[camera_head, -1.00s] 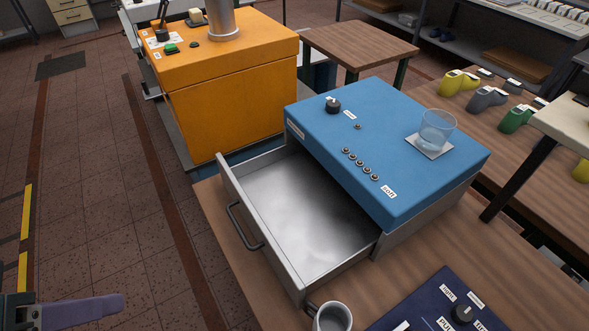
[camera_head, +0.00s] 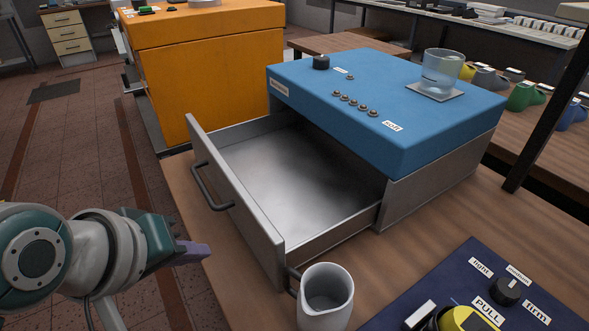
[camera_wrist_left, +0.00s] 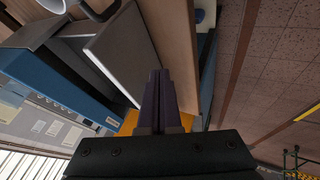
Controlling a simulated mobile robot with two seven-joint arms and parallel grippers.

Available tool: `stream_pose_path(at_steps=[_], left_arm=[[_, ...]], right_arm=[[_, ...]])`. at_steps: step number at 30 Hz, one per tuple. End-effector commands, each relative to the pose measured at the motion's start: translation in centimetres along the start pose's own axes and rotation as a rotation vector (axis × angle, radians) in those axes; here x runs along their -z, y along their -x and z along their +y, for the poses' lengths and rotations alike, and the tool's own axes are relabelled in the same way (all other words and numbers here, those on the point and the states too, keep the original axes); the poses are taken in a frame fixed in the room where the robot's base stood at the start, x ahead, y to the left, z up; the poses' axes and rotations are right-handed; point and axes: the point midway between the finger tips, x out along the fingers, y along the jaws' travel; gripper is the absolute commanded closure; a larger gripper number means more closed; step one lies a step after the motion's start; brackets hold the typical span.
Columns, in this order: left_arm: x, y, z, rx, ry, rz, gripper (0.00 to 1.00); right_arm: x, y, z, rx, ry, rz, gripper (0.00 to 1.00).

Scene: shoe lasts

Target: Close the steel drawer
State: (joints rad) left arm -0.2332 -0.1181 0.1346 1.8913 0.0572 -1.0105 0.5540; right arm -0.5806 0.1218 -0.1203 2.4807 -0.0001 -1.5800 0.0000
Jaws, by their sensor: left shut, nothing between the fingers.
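The steel drawer (camera_head: 245,215) is pulled well out of the blue-topped cabinet (camera_head: 385,110) and looks empty inside. Its dark bar handle (camera_head: 208,188) is on the front panel, facing left. My left gripper (camera_head: 205,250) is shut and empty, left of the drawer front and apart from it. In the left wrist view the purple fingers (camera_wrist_left: 158,95) are together, with the drawer's front panel (camera_wrist_left: 122,55) beside them on the left. My right gripper is not in view.
A grey jug (camera_head: 325,300) stands on the wooden table (camera_head: 440,225) close to the drawer's near front corner. A dark blue panel (camera_head: 470,280) with a knob lies at the right. A glass (camera_head: 441,75) stands on the cabinet. An orange cabinet (camera_head: 225,75) is behind. Floor left of the drawer is clear.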

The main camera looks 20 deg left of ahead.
Motion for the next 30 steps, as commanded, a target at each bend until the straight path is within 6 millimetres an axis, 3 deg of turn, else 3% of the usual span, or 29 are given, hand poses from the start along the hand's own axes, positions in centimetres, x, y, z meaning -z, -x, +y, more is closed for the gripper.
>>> stream_pose_path(at_steps=[3,9,12,17,30], left_arm=[[-0.1,-3.0,-0.1,0.000,-0.001,-0.001,1.00],[-0.1,-7.1,-0.2,0.001,-0.002,-0.001,1.00],[0.0,-7.4,1.7,-0.002,-0.001,0.001,1.00],[0.0,-8.1,3.1,-0.001,0.000,0.000,1.00],[0.0,-8.3,3.5,0.001,-0.002,0.000,1.00]], right_arm=[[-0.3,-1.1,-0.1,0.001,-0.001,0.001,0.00],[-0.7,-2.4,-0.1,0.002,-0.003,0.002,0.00],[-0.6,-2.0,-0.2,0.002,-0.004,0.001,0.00],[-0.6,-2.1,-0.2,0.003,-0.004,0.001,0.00],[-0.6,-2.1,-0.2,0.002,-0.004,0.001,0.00]])
